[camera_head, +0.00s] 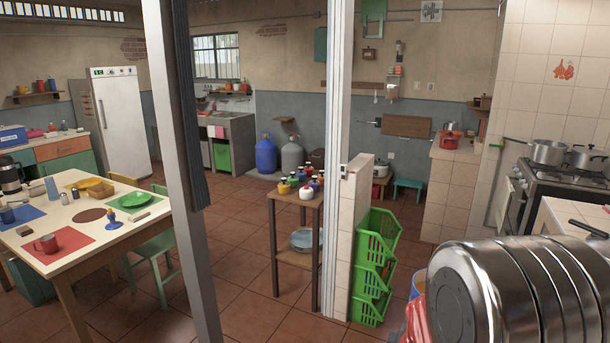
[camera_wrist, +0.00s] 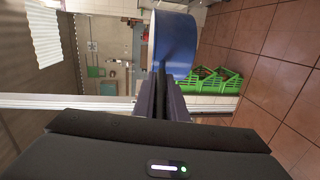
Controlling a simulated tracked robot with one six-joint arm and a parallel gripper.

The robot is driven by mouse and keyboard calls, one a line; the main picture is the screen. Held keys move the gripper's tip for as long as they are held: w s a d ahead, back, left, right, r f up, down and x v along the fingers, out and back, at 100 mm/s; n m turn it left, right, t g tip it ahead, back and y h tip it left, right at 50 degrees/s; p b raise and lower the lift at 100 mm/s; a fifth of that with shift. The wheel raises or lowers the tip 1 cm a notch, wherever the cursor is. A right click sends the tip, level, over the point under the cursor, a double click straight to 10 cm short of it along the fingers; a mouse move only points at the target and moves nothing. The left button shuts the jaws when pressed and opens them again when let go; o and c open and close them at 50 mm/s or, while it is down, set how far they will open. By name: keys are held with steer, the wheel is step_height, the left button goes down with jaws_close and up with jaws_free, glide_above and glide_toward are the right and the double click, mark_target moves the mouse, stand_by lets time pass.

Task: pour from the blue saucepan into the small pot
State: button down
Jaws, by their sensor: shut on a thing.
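The blue saucepan (camera_wrist: 175,45) is at the top middle of the wrist view, just beyond my gripper (camera_wrist: 161,98). The dark fingers are shut, with the pan held at their tips; its handle is mostly hidden between them. The wrist view is turned sideways, with the floor at right, and the pan's pale rim faces left, so it looks roughly upright. Its inside is hidden. In the head view my gripper does not show.
A large ribbed metal object (camera_head: 520,295) fills the lower right of the head view and blocks what lies behind it. Green stacked baskets (camera_head: 375,265) stand beside a low tiled wall. A wooden stand (camera_head: 290,200) holds several bottles.

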steer(key=a+n+t+y, duration=0.1)
steer(key=a+n+y, duration=0.1)
steer(key=a, duration=1)
steer(key=shift+w+f+n+y, duration=0.25)
steer(key=shift+w+n+y, duration=0.1)
steer(key=shift+y, duration=0.35)
steer(key=shift+d, duration=0.1)
